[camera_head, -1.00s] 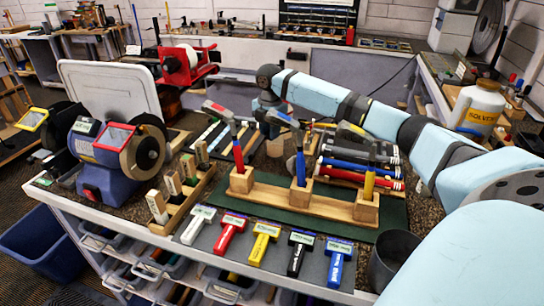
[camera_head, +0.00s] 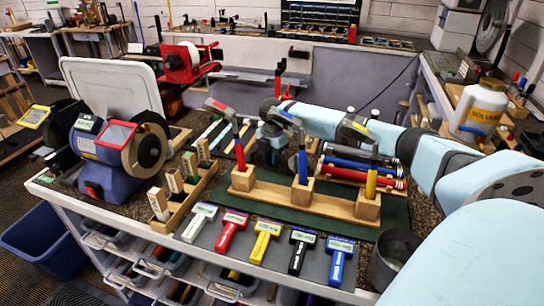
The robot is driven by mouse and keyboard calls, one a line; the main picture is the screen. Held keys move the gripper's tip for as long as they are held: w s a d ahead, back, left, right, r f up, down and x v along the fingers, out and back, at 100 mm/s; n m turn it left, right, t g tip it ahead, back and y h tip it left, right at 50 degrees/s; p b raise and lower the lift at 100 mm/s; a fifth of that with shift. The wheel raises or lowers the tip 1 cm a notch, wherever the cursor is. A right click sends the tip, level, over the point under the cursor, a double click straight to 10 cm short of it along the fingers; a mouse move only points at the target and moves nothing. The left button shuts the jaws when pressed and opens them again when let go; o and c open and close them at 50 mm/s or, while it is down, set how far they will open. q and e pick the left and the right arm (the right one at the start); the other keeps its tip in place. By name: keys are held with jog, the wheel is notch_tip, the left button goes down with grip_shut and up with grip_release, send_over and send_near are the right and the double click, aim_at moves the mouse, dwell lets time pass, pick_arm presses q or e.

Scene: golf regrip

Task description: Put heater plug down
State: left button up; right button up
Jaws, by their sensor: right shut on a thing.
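My right arm reaches in from the right, low over the back of the bench. I cannot tell whether that thing touches the bench. My left gripper is not in view.
A bench grinder (camera_head: 100,150) is at left, a solvent bottle (camera_head: 478,112) at right, and a grey cup (camera_head: 393,260) at the front right. Little bench surface is free.

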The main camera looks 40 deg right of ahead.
jog(key=o, duration=1)
jog(key=shift+f, duration=0.1)
